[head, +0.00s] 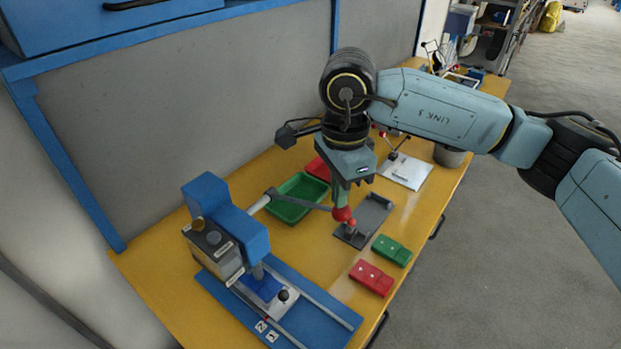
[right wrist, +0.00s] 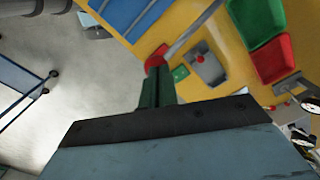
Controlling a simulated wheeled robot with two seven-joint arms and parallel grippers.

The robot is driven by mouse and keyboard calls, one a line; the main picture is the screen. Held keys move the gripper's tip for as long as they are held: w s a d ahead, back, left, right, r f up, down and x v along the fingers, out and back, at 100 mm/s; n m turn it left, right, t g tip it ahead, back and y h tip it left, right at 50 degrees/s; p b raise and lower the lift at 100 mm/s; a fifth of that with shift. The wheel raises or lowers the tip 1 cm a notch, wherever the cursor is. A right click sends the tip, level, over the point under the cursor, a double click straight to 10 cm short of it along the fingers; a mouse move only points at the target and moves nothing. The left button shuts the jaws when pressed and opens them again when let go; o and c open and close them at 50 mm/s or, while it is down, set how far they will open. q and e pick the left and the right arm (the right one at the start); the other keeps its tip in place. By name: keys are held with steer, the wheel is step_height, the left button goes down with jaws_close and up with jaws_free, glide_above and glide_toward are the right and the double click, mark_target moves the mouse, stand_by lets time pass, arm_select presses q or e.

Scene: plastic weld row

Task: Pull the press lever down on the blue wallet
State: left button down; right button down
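The blue press (head: 236,232) stands at the front left of the yellow bench. Its grey lever (head: 300,202) reaches out to the right, nearly level, and ends in a red knob (head: 342,214). The blue wallet (head: 264,288) lies under the press head, partly hidden by it. My right gripper (head: 343,205) points down with its fingers close together, their tips at the top of the red knob and seemingly touching it. The knob (right wrist: 156,58) also shows just past the fingertips in the right wrist view. My left gripper is not in view.
A green tray (head: 290,215) stands behind the lever. A grey fixture (head: 375,212) lies right of the knob, with a green wallet (head: 391,250) and a red wallet (head: 371,278) in front. A blue rail base (head: 330,311) extends from the press. A grey panel (head: 180,120) backs the bench.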

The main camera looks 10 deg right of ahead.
mark_target(345, 211)
steer(key=shift+s+d+f+b, duration=0.15)
steer(key=shift+f+b, duration=0.45)
steer(key=shift+f, duration=0.05)
steer(key=shift+s+d+f+b, duration=0.15)
steer(key=shift+s+f+b, duration=0.05)
steer(key=shift+f+b, duration=0.45)
steer(key=shift+s+d+f+b, duration=0.15)
steer(key=shift+f+b, duration=0.45)
steer(key=shift+r, duration=0.1)
steer(key=shift+f+b, duration=0.25)
steer(key=shift+b, duration=0.1)
steer(key=w+a+r+p, duration=0.1)
steer(key=w+r+p, duration=0.1)
steer(key=r+p, duration=0.2)
steer(key=w+a+r+p, duration=0.1)
steer(key=r+p, duration=0.3)
steer(key=r, duration=0.6)
steer(key=shift+w+a+r, duration=0.15)
steer(key=shift+w+a, duration=0.25)
steer(key=shift+a, duration=0.1)
